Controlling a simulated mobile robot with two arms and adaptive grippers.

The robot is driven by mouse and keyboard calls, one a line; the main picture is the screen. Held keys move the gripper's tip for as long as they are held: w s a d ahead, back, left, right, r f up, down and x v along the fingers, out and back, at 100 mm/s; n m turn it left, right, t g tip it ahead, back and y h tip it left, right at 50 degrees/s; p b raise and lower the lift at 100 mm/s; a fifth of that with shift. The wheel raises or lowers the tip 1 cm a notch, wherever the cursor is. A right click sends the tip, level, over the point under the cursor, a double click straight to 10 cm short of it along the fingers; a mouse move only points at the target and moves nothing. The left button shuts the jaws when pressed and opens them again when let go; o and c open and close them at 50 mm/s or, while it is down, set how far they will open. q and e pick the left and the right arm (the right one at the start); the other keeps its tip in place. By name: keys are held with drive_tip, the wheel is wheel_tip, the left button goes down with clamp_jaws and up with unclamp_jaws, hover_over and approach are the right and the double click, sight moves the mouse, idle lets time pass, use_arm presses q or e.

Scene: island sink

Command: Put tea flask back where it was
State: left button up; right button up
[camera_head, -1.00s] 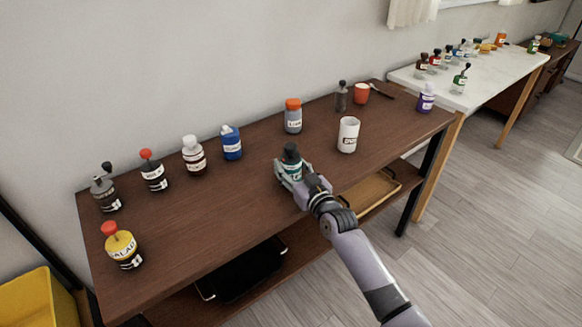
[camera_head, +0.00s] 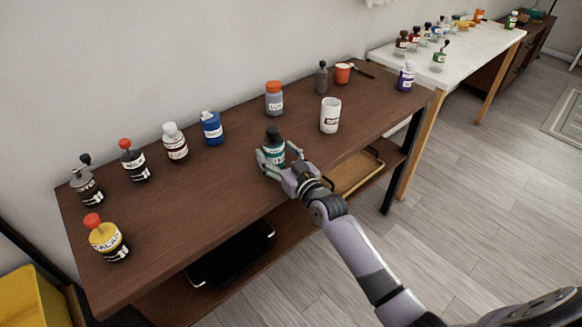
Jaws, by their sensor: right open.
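A green flask with a black cap and a white label (camera_head: 274,147) stands upright on the dark wooden table (camera_head: 200,210), near its front edge. Its label is too small to read for certain, so I cannot confirm it is the tea flask. My right gripper (camera_head: 271,163) is open, with its fingers on either side of the flask's lower part. I cannot tell whether a finger touches it. The fingers and hand hide part of the flask's base. My left gripper is not in view.
A white cup (camera_head: 330,115) and a grey bottle with an orange cap (camera_head: 274,99) stand nearby. A blue bottle (camera_head: 212,128) and several others stand to the left. A yellow bottle (camera_head: 107,238) is at the front left. The table around the flask is clear.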

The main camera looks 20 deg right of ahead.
drive_tip(key=s+d, duration=0.2)
drive_tip(key=s, duration=0.7)
drive_tip(key=shift+s, duration=0.4)
drive_tip(key=s+a+f+g, duration=0.2)
drive_tip(key=f, duration=0.1)
drive_tip(key=s+f+g, duration=0.1)
drive_tip(key=s, duration=0.1)
drive_tip(key=shift+a+f+n+y, duration=0.2)
drive_tip(key=shift+a+n+y, duration=0.1)
drive_tip(key=shift+a+n, duration=0.1)
drive_tip(key=s+f+m+g+h, duration=0.15)
drive_tip(key=s+f+g, duration=0.3)
drive_tip(key=s, duration=0.85)
drive_tip(key=s+f+n+g+h, duration=0.15)
drive_tip(key=s+f+g, duration=0.35)
drive_tip(key=s, duration=0.8)
wheel_tip(320, 180, down, 24)
drive_tip(key=s+d+g+p, duration=0.1)
drive_tip(key=s+g+p, duration=0.1)
drive_tip(key=g, duration=0.1)
drive_tip(key=s+d+f+g+h+p, duration=0.1)
drive_tip(key=s+d+f, duration=0.2)
drive_tip(key=s+f, duration=1)
drive_tip(key=s, duration=0.3)
drive_tip(key=shift+s+f+m+p, duration=0.3)
drive_tip(key=shift+s+f, duration=0.05)
drive_tip(key=shift+f, duration=0.05)
